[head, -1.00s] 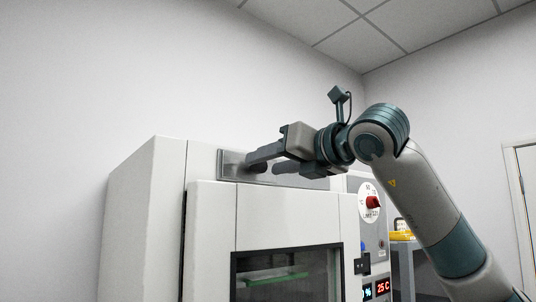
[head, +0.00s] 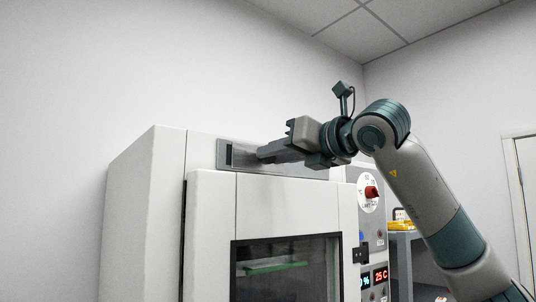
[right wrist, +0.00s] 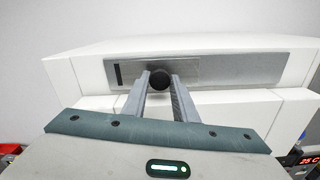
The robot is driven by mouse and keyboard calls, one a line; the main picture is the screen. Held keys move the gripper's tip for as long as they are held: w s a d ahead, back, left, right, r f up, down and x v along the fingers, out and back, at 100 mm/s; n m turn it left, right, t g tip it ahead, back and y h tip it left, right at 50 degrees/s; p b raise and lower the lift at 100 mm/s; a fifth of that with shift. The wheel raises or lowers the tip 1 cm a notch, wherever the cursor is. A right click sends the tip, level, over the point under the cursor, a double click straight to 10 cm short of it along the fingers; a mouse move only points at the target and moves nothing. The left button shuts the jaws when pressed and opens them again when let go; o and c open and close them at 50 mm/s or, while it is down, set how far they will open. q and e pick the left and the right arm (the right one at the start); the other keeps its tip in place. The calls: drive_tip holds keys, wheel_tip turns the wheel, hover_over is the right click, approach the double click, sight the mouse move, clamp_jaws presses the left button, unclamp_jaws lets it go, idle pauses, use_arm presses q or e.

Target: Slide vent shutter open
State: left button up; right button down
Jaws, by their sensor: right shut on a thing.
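The grey metal vent plate (head: 245,162) is on the upper front of the white cabinet; it also shows in the right wrist view (right wrist: 240,70). A dark slot (head: 229,155) is uncovered near the plate's left end, and it is clear in the wrist view (right wrist: 118,75). The sliding shutter (right wrist: 137,72) lies just right of that slot, with a round black knob (right wrist: 160,80) on it. My right gripper (head: 262,155) is shut on this knob, one finger on each side in the wrist view. In the head view the fingers hide the knob. My left gripper is not in view.
The cabinet door with a dark window (head: 287,268) stands out below the plate. A red dial (head: 371,192) and a lit display (head: 381,275) are on the panel at right. A yellow item (head: 402,224) sits on a grey shelf behind. The wall above is clear.

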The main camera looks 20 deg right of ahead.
drive_tip(key=w+d, duration=0.4)
drive_tip(key=d, duration=0.7)
drive_tip(key=shift+r+p, duration=0.2)
drive_tip(key=shift+p, duration=0.1)
drive_tip(key=c, duration=1.6)
unclamp_jaws()
drive_tip(key=shift+d, duration=0.2)
drive_tip(key=shift+o, duration=1)
drive_tip(key=shift+d+f, duration=0.15)
drive_tip(key=b+v, duration=0.6)
drive_tip(key=v, duration=1.1)
drive_tip(key=shift+s+b, duration=0.15)
drive_tip(key=shift+b, duration=0.2)
drive_tip(key=shift+d, duration=0.1)
